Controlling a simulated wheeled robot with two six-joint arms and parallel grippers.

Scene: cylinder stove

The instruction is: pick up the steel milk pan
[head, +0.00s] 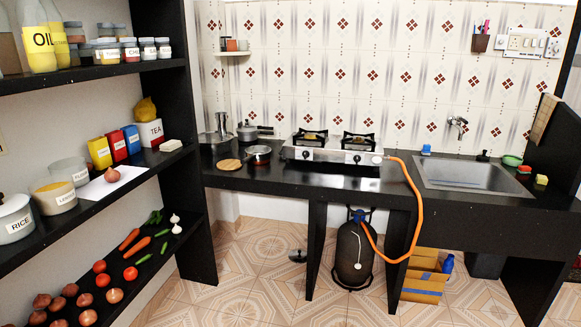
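A small steel pan (258,151) with a dark handle sits on the black counter (335,182), left of the stove and close to the front edge. It looks like the milk pan, but it is too small to be sure. Other steel vessels (210,138) stand behind it at the back left corner of the counter. A grey cooker-like pot (247,132) with a dark handle is beside them, near the wall. Neither of my grippers is in view.
A two-burner stove (332,153) stands on the counter, with an orange hose (415,210) running down to a gas cylinder (354,252). A round wooden board (229,164) lies beside the pan. Loaded black shelves (95,72) stand at left. Open tiled floor (265,285) lies in front.

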